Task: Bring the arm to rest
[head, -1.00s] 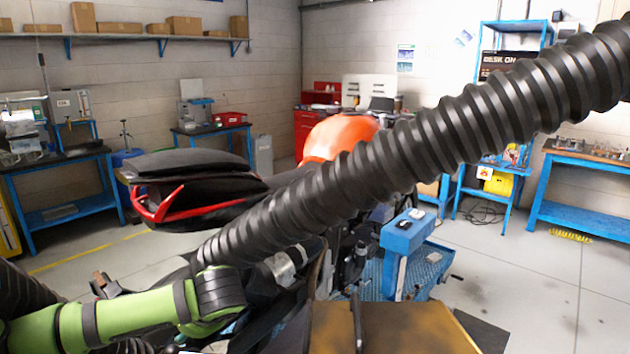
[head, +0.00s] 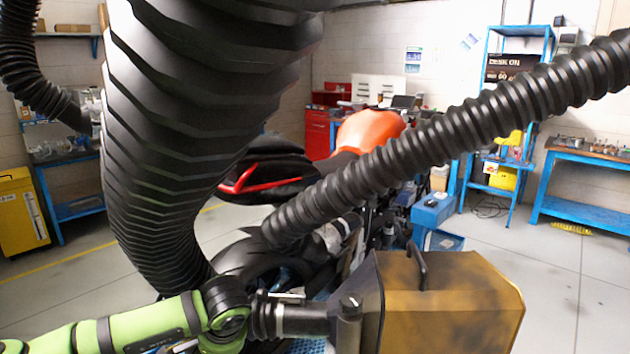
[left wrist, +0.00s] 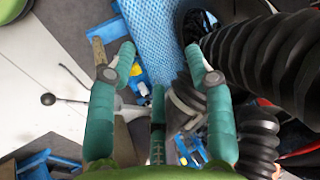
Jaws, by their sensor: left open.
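My left arm, green with black bands, comes in low from the left in the head view; I cannot make out its fingers there. A motorcycle (head: 370,130) with an orange body and a black and red tail stands in the middle of the head view, partly hidden by hoses. My right gripper is not in view.
A thick black ribbed hose (head: 185,130) fills the left centre. A thinner ribbed hose (head: 430,145) crosses to the upper right. A worn yellow-brown box (head: 470,300) with a black handle is at front right. Blue benches (head: 585,205) line the back; grey floor is open at far right.

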